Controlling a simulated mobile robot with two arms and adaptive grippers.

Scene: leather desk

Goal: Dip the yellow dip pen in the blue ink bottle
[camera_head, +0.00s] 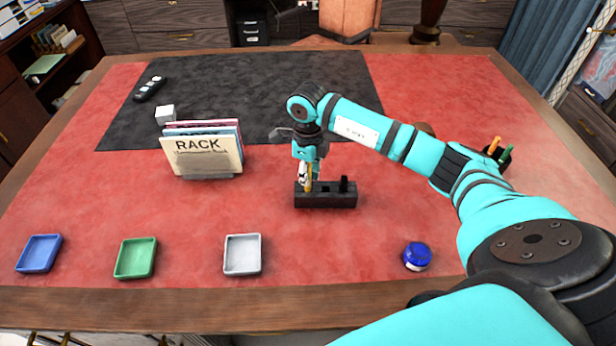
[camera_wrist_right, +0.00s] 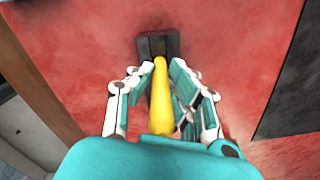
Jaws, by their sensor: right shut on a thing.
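The yellow dip pen (camera_head: 309,178) stands upright at the left part of a dark pen holder (camera_head: 327,201) in the middle of the desk. My right gripper (camera_head: 306,176) is above the holder, shut on the pen. In the right wrist view, the yellow pen (camera_wrist_right: 161,98) lies between the fingers (camera_wrist_right: 160,88), with the dark holder (camera_wrist_right: 157,43) beyond its end. The lower tip of the pen is hidden. The blue ink bottle (camera_head: 417,256) stands at the front right, apart from the gripper. My left gripper is not in view.
A blue tray (camera_head: 40,254), a green tray (camera_head: 136,258) and a white tray (camera_head: 242,255) line the front left. A file rack (camera_head: 205,153) stands left of the holder. A pen cup (camera_head: 497,153) is at the right. The red desk between holder and bottle is clear.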

